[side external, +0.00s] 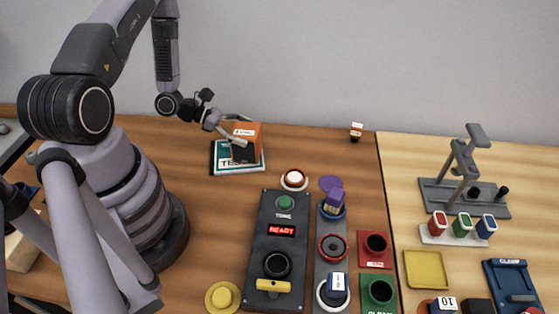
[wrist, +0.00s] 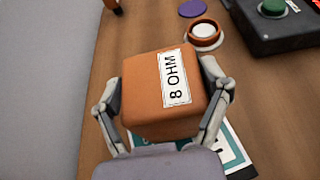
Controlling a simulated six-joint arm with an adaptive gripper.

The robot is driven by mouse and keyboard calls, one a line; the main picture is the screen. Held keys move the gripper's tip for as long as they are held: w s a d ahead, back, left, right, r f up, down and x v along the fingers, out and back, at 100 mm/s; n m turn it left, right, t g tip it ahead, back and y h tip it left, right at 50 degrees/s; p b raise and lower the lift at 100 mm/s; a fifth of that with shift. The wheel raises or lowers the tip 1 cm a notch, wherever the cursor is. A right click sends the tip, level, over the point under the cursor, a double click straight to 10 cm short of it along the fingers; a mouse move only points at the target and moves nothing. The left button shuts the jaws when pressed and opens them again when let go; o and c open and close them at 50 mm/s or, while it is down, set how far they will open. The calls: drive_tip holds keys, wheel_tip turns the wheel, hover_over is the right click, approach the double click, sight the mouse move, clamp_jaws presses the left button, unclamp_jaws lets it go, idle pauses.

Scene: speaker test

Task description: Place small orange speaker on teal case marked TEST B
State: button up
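The small orange speaker (side external: 249,130) is a box with a dark front and a white label, which reads "8 OHM" in the wrist view (wrist: 145,80). My gripper (side external: 246,131) has one finger on each side of it; in the wrist view the fingers (wrist: 162,78) appear to press against its sides. The teal case (side external: 255,163) lies flat on the table, with white areas and lettering starting "TE"; the rest is hidden. The speaker is upright over the case; I cannot tell whether it rests on it. A corner of the case shows below the speaker in the wrist view (wrist: 232,150).
A dark panel (side external: 261,212) with a green button and a red "READY" display stands to the right. A red-rimmed white button (side external: 294,179) and a purple disc (side external: 330,183) lie nearer the case. A small orange-and-white item (side external: 356,131) stands at the back. Bare wood surrounds the case.

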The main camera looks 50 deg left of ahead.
drive_tip(key=o, duration=0.3)
drive_tip(key=shift+o, duration=0.2)
drive_tip(key=shift+r, duration=0.1)
drive_tip(key=v, duration=0.7)
drive_tip(key=s+d+r+m+g+y, duration=0.1)
drive_tip(key=d+r+m+g, duration=0.35)
drive_tip(key=r+m, duration=0.4)
drive_tip(key=s+d+r+m+g, duration=0.1)
drive_tip(key=d+r+m+g, duration=0.35)
drive_tip(key=r+m, duration=0.4)
drive_tip(key=s+r+m+t+y, duration=0.2)
drive_tip(key=s+r+m+y, duration=0.2)
drive_tip(key=r, duration=0.3)
drive_tip(key=s+d+r+m+t+y, duration=0.1)
drive_tip(key=s+r+m+t+y, duration=0.2)
drive_tip(key=s+r+m, duration=0.3)
drive_tip(key=shift+d+r+y, duration=0.2)
drive_tip(key=shift+r+y, duration=0.5)
drive_tip(key=shift+y, duration=0.1)
